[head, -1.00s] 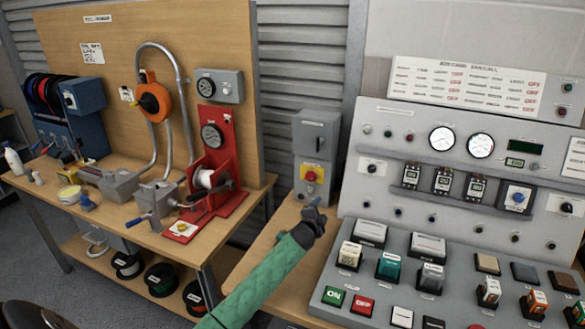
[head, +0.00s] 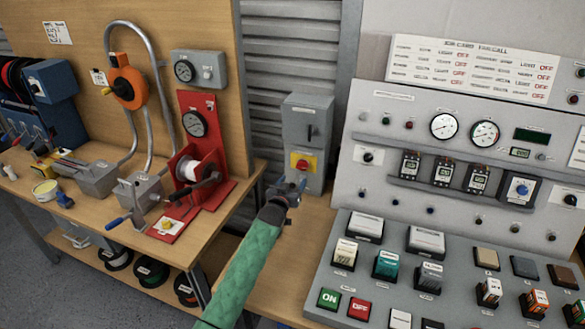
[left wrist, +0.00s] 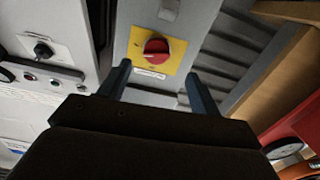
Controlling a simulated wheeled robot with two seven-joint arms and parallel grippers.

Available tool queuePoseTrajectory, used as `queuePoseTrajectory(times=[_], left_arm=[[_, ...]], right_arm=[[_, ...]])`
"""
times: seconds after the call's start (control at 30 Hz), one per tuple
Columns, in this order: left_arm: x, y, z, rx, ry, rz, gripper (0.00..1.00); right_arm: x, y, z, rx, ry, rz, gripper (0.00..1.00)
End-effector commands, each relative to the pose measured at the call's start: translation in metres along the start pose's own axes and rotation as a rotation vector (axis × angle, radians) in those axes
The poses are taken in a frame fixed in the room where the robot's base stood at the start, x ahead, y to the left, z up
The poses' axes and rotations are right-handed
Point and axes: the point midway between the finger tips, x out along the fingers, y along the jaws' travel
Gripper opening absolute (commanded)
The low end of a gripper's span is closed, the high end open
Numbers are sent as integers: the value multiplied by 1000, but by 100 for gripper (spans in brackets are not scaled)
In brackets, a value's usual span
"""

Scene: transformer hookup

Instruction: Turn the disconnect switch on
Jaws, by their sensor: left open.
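The disconnect switch is a grey upright box (head: 310,117) on the wooden bench, between the red reel stand and the control panel. A red rotary knob (head: 302,164) sits on a yellow plate on its lower front. A dark slot or lever shows above the knob. In the head view my left gripper (head: 290,183) is just in front of and below the knob. In the left wrist view the knob (left wrist: 155,48) lies beyond and between the two open fingers (left wrist: 157,72), with nothing gripped. I cannot tell any contact. My right gripper is not in view.
The sloping control panel (head: 440,150), with gauges and buttons, stands close on the right. The red stand (head: 215,135) with a reel and crank is on the left bench. Bare bench top (head: 275,265) lies below my left arm.

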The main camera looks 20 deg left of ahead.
Motion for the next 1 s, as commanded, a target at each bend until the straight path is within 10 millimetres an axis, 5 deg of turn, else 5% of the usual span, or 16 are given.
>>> queuePoseTrajectory(times=[0.2, 0.37, 1.0], left_arm=[[0, 2, -4, -165, 20, 10, 64], [2, 2, -5, -223, 22, 11, 64], [73, 2, -8, -226, 21, 11, 64]], right_arm=[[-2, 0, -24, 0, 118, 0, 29], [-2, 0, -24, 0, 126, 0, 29], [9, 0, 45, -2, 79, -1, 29]])
